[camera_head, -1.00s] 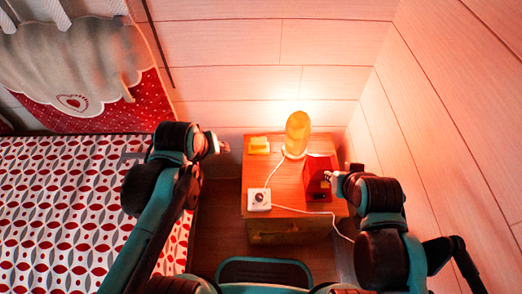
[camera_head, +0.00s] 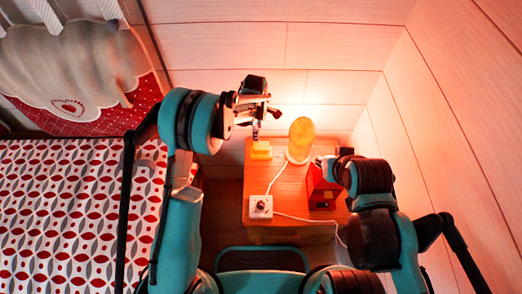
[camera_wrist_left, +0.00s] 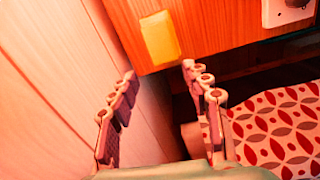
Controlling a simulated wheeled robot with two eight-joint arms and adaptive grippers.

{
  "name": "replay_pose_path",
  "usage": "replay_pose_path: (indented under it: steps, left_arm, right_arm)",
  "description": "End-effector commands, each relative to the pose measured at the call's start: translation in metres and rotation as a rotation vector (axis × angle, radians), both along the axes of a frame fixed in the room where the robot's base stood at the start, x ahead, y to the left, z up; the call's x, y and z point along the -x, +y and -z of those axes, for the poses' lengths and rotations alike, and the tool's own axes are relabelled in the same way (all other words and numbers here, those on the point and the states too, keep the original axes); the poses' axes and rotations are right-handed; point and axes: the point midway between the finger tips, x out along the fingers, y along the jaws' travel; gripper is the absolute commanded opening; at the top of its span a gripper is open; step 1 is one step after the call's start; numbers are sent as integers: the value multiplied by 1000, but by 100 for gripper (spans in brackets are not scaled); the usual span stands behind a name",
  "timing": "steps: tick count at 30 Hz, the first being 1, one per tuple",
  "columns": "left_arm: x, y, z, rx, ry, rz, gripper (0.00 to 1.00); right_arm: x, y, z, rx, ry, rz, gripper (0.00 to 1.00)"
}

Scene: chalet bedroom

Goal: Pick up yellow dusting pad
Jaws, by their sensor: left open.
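The yellow dusting pad (camera_head: 261,151) lies on the wooden nightstand (camera_head: 288,189), near its back left edge. It also shows as a yellow block in the left wrist view (camera_wrist_left: 160,37). My left gripper (camera_head: 264,121) is above and slightly behind the pad in the head view. Its fingers (camera_wrist_left: 158,75) are spread apart with nothing between them, and the pad lies beyond the fingertips. My right gripper (camera_head: 322,161) is beside the red box at the nightstand's right side. Its fingers are too small and partly hidden to read.
A lit yellow lamp (camera_head: 301,136) stands just right of the pad. A white box with a dark knob (camera_head: 260,206) and a cord lie in front. A red box (camera_head: 321,188) stands at the right. Walls close in behind and right; a patterned bed (camera_head: 65,210) is left.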

Motion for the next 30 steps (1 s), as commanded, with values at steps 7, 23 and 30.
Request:
replay_pose_path:
  steps: [7, 23, 30]
  left_arm:
    - [-3, -14, 46, -9, 44, -115, 48]
    - [-1, -15, 112, -10, 46, -124, 48]
    - [-1, -15, 125, -10, 46, -124, 48]
  right_arm:
    - [0, 0, 0, 0, 0, 0, 26]
    - [0, 0, 35, 0, 0, 0, 26]
    - [0, 0, 39, 0, 0, 0, 26]
